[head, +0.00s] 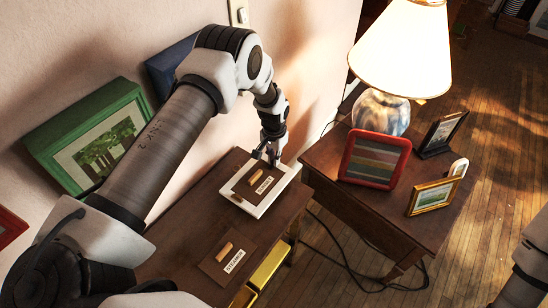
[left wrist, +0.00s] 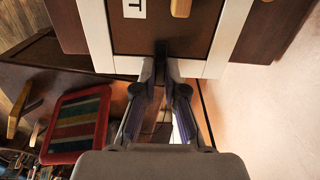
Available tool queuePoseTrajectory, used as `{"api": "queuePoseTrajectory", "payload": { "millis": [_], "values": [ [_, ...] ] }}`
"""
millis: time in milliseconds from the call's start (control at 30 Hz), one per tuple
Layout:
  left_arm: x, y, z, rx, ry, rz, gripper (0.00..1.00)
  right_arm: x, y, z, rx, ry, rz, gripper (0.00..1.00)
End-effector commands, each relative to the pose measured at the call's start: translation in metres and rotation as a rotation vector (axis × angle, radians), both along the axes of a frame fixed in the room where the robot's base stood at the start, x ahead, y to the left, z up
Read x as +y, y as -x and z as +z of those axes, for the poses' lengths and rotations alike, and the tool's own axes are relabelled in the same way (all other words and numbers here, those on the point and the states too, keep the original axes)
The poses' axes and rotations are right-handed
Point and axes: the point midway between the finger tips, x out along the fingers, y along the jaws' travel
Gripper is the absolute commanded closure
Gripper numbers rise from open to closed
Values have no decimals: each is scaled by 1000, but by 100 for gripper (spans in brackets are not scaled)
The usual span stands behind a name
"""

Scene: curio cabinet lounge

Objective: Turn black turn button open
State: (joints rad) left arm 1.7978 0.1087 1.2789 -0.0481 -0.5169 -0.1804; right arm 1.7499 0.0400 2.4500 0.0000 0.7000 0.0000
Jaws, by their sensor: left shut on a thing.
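A white-framed box (head: 256,207) with a brown door (head: 247,189) lies on the dark wooden cabinet top. The door has a small wooden handle (head: 256,177) and a white label; the handle also shows at the top of the left wrist view (left wrist: 181,8). The small black turn button (left wrist: 161,51) is at the door's edge by the white frame. My left gripper (head: 269,154) reaches down to the box's far edge. In the left wrist view its fingertips (left wrist: 161,66) are closed on the turn button, partly hiding it. My right gripper is not seen.
A second brown panel (head: 218,271) with a handle and label lies nearer, by a yellow tray (head: 272,264). A side table (head: 330,160) at right holds a lamp (head: 402,50), a red frame (head: 349,172) and smaller frames. A green frame (head: 55,129) is by the wall.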

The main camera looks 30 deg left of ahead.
Motion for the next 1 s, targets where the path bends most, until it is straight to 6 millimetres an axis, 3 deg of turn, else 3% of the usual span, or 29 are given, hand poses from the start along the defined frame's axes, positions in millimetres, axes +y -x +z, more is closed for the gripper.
{"api": "queuePoseTrajectory", "payload": {
  "millis": [367, 1000],
  "values": [
    [-1, 0, -2, 2, -1, 204, 100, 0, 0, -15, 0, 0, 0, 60],
    [-4, -1, -2, 2, -1, 805, 100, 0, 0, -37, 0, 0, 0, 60]
  ]
}}
